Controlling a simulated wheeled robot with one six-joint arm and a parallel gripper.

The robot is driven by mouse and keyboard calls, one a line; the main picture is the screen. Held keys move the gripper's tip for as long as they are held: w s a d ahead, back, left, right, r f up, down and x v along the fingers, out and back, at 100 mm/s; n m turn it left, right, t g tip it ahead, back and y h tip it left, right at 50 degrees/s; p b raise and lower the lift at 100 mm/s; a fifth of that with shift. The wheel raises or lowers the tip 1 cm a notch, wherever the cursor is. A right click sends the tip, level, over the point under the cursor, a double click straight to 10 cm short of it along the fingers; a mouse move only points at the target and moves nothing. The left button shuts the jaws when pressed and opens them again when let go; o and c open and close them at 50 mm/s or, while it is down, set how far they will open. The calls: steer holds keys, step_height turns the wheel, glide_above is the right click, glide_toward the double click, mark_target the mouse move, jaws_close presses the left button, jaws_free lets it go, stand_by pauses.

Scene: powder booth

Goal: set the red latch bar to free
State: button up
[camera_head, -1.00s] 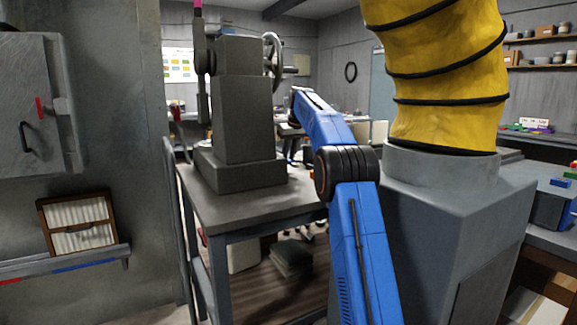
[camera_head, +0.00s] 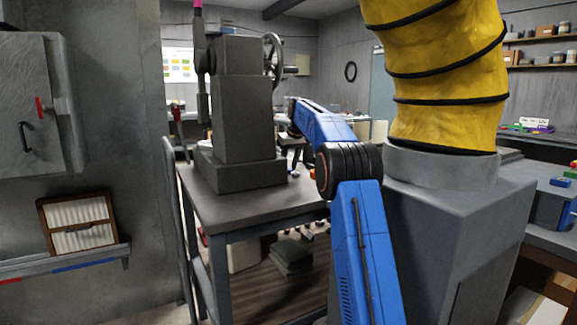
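The red latch bar (camera_head: 40,107) is a small, nearly upright bar, tilted slightly, on the front of the grey metal cabinet (camera_head: 28,70) at the left. A dark curved handle (camera_head: 24,137) sits below and left of it. The cabinet door looks shut. My blue arm rises from the bottom, bends at a dark elbow joint and reaches away toward the back of the press. My gripper cannot be made out; the far end of the arm is hidden or too small to tell. No part of my arm is near the latch bar.
A grey press (camera_head: 242,115) with a handwheel stands on a metal table (camera_head: 270,205) between my arm and the cabinet. A pleated filter (camera_head: 78,223) rests on a wall ledge (camera_head: 60,264) below the cabinet. A yellow ribbed duct (camera_head: 437,75) on a grey housing (camera_head: 450,235) blocks the right.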

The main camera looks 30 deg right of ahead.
steer(key=v, duration=1.2)
steer(key=shift+r, duration=0.15)
steer(key=shift+o, duration=1.1)
